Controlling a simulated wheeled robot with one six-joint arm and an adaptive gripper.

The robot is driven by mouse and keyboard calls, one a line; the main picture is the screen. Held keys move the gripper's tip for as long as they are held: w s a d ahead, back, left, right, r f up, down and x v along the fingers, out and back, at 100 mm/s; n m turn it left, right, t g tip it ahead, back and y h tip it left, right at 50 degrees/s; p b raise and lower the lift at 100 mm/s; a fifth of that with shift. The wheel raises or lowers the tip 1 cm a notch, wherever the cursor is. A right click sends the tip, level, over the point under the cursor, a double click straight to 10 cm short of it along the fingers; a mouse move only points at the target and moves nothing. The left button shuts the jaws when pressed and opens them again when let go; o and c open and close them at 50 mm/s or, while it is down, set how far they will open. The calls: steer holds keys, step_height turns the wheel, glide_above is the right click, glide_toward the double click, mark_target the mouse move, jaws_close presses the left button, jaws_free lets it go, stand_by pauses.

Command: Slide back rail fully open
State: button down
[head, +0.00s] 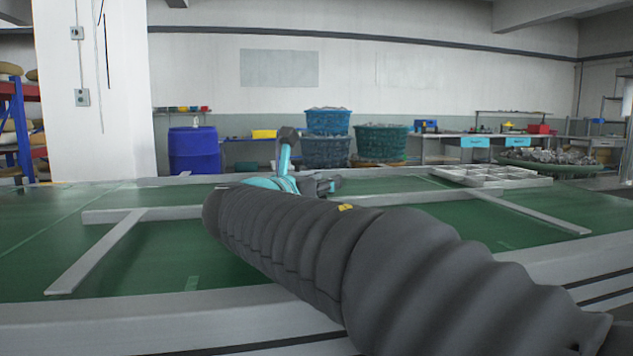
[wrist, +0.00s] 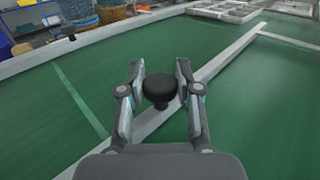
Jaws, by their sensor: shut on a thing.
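A round black knob (wrist: 160,89) shows in the wrist view between the two fingers of my gripper (wrist: 160,68), which is shut on it. A long pale grey rail (wrist: 222,67) runs diagonally over the green surface beneath the knob. In the head view, a pale rail (head: 180,213) crosses the green table behind my arm, and I take it to be the back rail. My gripper (head: 322,184) is at this rail, partly hidden by my black-sleeved arm. The knob cannot be made out in the head view.
Pale crossbars lie on the green table at left (head: 97,252) and right (head: 532,213). A white compartment tray (head: 490,177) lies at the back right. A pale frame edge (head: 120,320) runs along the front. Blue and green baskets stand beyond the table.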

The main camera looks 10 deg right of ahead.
steer(key=shift+s, duration=0.35)
steer(key=c, duration=0.8)
jaws_free()
steer(key=shift+v, duration=3.75)
